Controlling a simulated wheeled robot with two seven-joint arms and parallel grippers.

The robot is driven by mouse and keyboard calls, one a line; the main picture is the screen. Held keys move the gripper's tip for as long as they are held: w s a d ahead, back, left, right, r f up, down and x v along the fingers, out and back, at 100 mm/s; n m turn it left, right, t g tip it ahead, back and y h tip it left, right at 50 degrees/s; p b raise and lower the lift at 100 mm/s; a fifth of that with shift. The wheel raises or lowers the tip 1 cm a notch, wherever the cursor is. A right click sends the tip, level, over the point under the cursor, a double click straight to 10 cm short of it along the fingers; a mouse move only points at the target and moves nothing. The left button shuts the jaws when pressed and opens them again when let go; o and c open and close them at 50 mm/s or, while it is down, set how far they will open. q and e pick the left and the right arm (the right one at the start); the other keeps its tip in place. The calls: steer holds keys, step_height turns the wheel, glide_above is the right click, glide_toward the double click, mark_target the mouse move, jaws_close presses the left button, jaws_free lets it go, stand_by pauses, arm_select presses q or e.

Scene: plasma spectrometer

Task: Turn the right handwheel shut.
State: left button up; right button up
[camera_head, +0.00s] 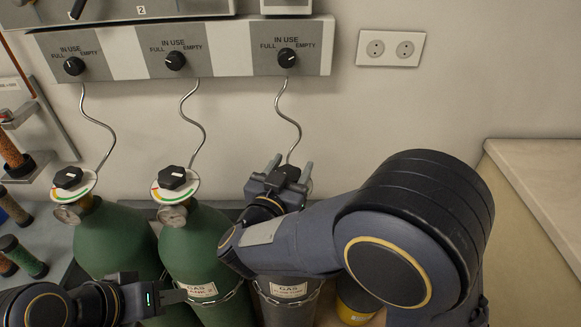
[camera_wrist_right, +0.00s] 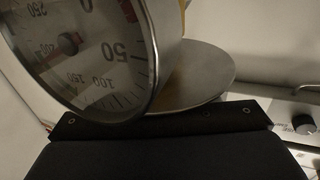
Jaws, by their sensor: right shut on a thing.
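The right handwheel (camera_head: 290,172) is a dark knob on top of the rightmost gas tank (camera_head: 289,303), mostly hidden by my right gripper. My right gripper (camera_head: 291,166) is shut on it, with one grey finger on each side. In the right wrist view, a round pressure gauge (camera_wrist_right: 90,50) and a metal disc (camera_wrist_right: 205,75) show close up behind the dark gripper body; the handwheel cannot be made out there. My left gripper (camera_head: 168,297) is low in front of the green tanks, apart from the handwheels; its opening is unclear.
Two green tanks (camera_head: 110,240) (camera_head: 197,245) with black handwheels (camera_head: 68,177) (camera_head: 172,177) stand to the left. Curved metal pipes rise to a wall panel (camera_head: 125,55) with three dials. A wall socket (camera_head: 390,49) and pale counter (camera_head: 545,190) are at right.

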steer(key=shift+r+m+g+h+p, duration=0.2)
steer(key=shift+m+g+h+p, duration=0.4)
steer(key=shift+h, duration=0.4)
steer(key=shift+s+d+f+m+g+h+p, duration=0.15)
steer(key=shift+m+g+h+p, duration=0.4)
steer(key=shift+m+h, duration=0.55)
steer(key=shift+d, duration=0.1)
steer(key=o, duration=1)
steer(key=shift+f, duration=0.1)
